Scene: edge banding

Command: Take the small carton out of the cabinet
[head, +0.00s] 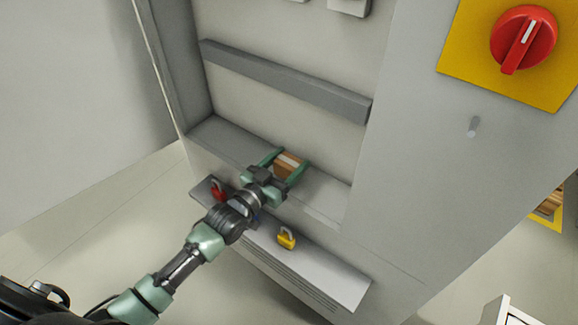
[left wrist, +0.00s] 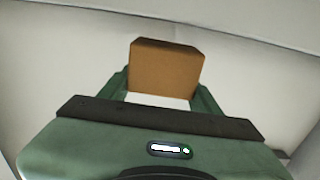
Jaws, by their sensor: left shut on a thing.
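The small carton (head: 286,166) is a brown box with a pale band, in the lower part of the open grey cabinet (head: 320,198). My left gripper (head: 286,165) reaches in from the front and is shut on the carton, one green finger on each side. In the left wrist view the carton (left wrist: 166,68) sits between the fingertips (left wrist: 163,88), with a plain brown face toward the camera. I cannot tell whether the carton touches the cabinet floor. My right gripper is in neither view.
A ledge (head: 325,273) below the opening carries a red padlock (head: 217,189) and a yellow padlock (head: 287,238). A grey rail (head: 285,80) crosses the cabinet above the carton. A red rotary switch (head: 523,38) on a yellow plate is at upper right.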

